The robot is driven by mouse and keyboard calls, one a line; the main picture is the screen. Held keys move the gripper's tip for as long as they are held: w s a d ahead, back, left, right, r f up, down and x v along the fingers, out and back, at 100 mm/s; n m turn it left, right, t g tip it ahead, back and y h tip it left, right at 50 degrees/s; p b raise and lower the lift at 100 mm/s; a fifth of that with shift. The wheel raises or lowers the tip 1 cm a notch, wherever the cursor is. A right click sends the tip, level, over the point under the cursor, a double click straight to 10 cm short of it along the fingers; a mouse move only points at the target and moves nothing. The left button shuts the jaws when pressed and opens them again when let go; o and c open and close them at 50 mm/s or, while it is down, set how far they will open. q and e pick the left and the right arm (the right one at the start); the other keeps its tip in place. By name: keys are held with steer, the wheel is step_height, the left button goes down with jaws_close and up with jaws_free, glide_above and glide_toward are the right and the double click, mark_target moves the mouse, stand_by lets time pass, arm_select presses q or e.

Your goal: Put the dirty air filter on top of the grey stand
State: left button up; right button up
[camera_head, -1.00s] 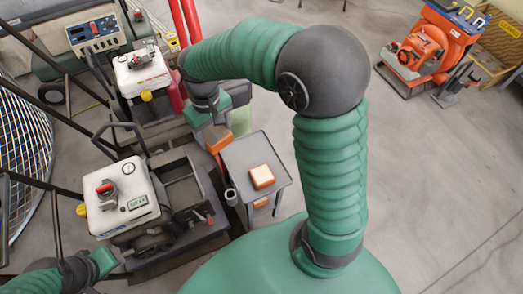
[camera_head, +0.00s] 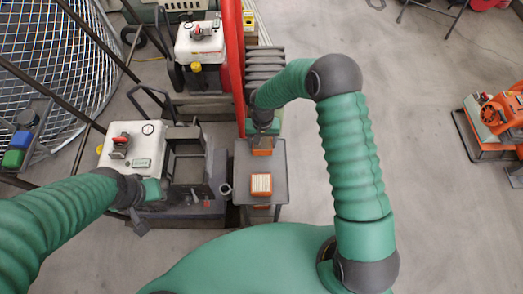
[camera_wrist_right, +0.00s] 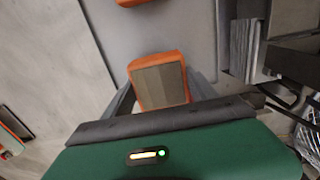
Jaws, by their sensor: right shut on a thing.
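My right gripper (camera_head: 263,137) is shut on an orange-framed air filter (camera_head: 263,152) with a brownish, dirty face. In the right wrist view this filter (camera_wrist_right: 160,82) sits between the two fingers. It is at the far end of the grey stand (camera_head: 246,170); I cannot tell whether it touches the top. A second orange-framed filter (camera_head: 261,184), with a pale, clean face, lies on the middle of the stand. My left gripper (camera_head: 145,208) is beside the near white-topped machine; its fingers are too small and partly hidden to read.
The near machine (camera_head: 134,145) stands left of the grey stand, with a small cup (camera_head: 226,189) between them. A second machine (camera_head: 199,42) and a red upright (camera_head: 232,60) are behind. Another orange item (camera_head: 262,207) shows below the stand's near edge.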

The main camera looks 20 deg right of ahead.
mark_target(260, 147)
step_height(260, 147, down, 3)
steer(key=shift+s+d+f+b, duration=0.1)
steer(key=shift+b, duration=0.3)
steer(key=shift+a, duration=0.8)
steer(key=o, duration=1.1)
steer(key=shift+d, duration=0.15)
steer(key=shift+o, duration=1.3)
steer(key=shift+d, duration=0.35)
steer(key=shift+a, duration=0.2)
step_height(260, 147, up, 13)
steer(key=p, duration=0.4)
steer(key=shift+s+d+f, duration=0.1)
arm_select(q)
step_height(260, 147, up, 3)
steer(key=shift+a+f, duration=0.15)
steer(key=shift+f, duration=0.05)
arm_select(e)
steer(key=s+d+r+n+t, duration=0.1)
steer(key=s+d+r, duration=0.1)
steer(key=s+r, duration=0.3)
steer(key=s+d+r+n+t, duration=0.1)
steer(key=s+d+r+n, duration=0.1)
steer(key=s+r, duration=0.4)
steer(key=s, duration=0.5)
steer(key=shift+s+d+t, duration=0.15)
steer(key=shift+d+t, duration=0.15)
steer(key=shift+d, duration=0.05)
